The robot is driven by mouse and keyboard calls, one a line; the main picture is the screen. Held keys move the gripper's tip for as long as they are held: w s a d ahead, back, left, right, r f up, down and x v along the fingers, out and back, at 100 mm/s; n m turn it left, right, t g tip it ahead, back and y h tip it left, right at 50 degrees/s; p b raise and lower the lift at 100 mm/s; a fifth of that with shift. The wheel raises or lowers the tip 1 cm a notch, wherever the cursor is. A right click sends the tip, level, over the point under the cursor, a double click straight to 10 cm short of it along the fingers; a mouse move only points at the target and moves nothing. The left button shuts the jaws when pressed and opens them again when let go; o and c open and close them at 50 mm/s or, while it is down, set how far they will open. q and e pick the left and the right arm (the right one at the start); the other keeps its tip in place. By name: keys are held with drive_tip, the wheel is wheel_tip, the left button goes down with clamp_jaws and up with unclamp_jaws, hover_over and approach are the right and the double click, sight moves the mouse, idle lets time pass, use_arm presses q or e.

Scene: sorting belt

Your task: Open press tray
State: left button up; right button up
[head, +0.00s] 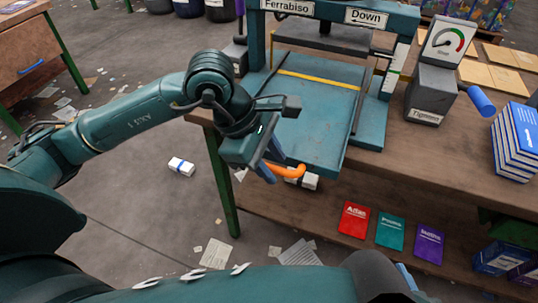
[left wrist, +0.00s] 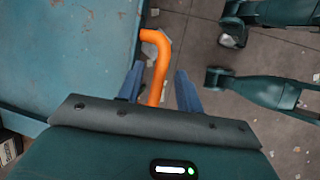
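The press tray (head: 312,115) is a flat teal tray with a yellow stripe, reaching out from under the press frame (head: 336,13) past the table's front edge. Its orange handle (head: 288,171) is at the tray's near end and shows as a bent bar in the left wrist view (left wrist: 157,62). My left gripper (head: 267,172) is at the handle. In the left wrist view its two blue fingers (left wrist: 160,88) stand apart, one on each side of the handle, with a narrow gap visible.
Right of the press stand a grey gauge box (head: 431,94) with a blue lever grip (head: 481,101) and a stack of blue-and-white books (head: 515,143). Red, teal and purple booklets lie on the lower shelf (head: 325,206). Papers and a small white box (head: 181,166) lie on the floor.

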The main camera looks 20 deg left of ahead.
use_arm(q)
drive_tip(key=v, duration=1.3)
drive_tip(key=shift+p, duration=0.4)
drive_tip(key=shift+r, duration=0.15)
